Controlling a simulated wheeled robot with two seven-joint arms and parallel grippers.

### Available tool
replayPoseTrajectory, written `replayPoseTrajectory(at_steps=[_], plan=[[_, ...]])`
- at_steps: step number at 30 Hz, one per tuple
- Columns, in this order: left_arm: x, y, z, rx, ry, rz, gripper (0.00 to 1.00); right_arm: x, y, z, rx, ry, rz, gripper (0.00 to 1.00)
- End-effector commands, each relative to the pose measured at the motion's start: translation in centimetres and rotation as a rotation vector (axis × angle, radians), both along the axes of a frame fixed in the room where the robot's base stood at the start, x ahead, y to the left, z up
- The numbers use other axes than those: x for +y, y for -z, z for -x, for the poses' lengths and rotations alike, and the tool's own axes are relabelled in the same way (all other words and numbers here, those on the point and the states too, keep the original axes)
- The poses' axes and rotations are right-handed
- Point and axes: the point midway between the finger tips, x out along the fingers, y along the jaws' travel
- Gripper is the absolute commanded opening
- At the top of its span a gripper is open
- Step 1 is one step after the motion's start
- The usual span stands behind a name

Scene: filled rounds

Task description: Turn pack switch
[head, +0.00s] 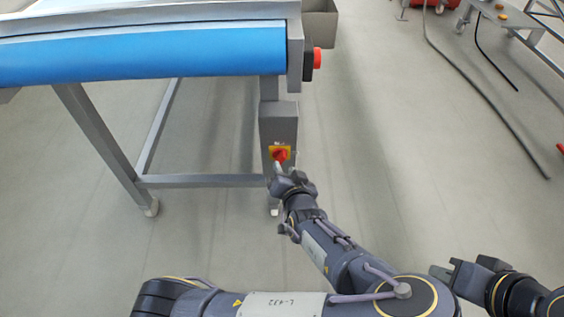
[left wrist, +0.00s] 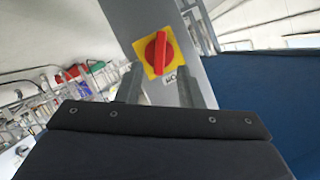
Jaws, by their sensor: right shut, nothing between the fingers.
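The pack switch is a red rotary knob (head: 280,155) on a yellow square plate, on the front of a grey box (head: 278,125) fixed to the conveyor's leg. In the left wrist view the knob (left wrist: 156,53) stands roughly along the box, with a partly hidden white label below it. My left gripper (head: 279,168) is just in front of the switch. Its two fingers (left wrist: 160,80) are apart, with the knob ahead of the gap and nothing visibly held. Contact with the knob cannot be told. My right gripper (head: 441,273) is shut and empty at the lower right.
A conveyor with a blue belt (head: 150,55) spans the upper left on a grey metal frame (head: 200,181). A red button (head: 317,58) sticks out at its end, beside a grey bin (head: 321,22). Dark cables (head: 490,120) lie on the open floor to the right.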

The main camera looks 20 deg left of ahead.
Motion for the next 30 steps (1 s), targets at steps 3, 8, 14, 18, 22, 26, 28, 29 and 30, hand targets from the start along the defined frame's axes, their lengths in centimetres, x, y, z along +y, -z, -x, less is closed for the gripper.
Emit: replayPoseTrajectory(at_steps=[3, 8, 14, 18, 22, 26, 28, 29, 30], plan=[[1.0, 1.1, -1.7, -0.002, -0.003, 0.003, 0.34, 0.0, 1.4, 0.0, 0.0, 0.0, 0.0, 0.0], [1.8, 1.6, -3.3, 0.0, 0.0, 0.001, 0.34, 0.0, 2.1, 0.0, 0.0, 0.0, 0.0, 0.0], [2.1, 1.6, -4.0, -0.001, 0.002, 0.0, 0.34, 0.0, 2.2, 0.0, 0.0, 0.0, 0.0, 0.0], [2.0, 1.5, -4.0, -0.001, 0.002, 0.0, 0.34, 0.0, 2.1, 0.0, 0.0, 0.0, 0.0, 0.0], [2.0, 1.5, -4.0, -0.001, 0.002, -0.001, 0.22, 0.0, 2.1, 0.0, 0.0, 0.0, 0.0, 0.0], [2.0, 1.6, -4.0, -0.001, 0.002, -0.001, 0.05, 0.0, 2.1, 0.0, 0.0, 0.0, 0.0, 0.0], [2.0, 1.6, -4.0, -0.001, 0.002, -0.001, 0.0, 0.0, 2.1, 0.0, 0.0, 0.0, 0.0, 0.0], [2.0, 1.6, -4.0, -0.001, 0.002, -0.001, 0.0, 0.0, 2.1, 0.0, 0.0, 0.0, 0.0, 0.0], [2.0, 1.6, -4.0, -0.001, 0.002, -0.001, 0.0, 0.0, 2.1, 0.0, 0.0, 0.0, 0.0, 0.0]])
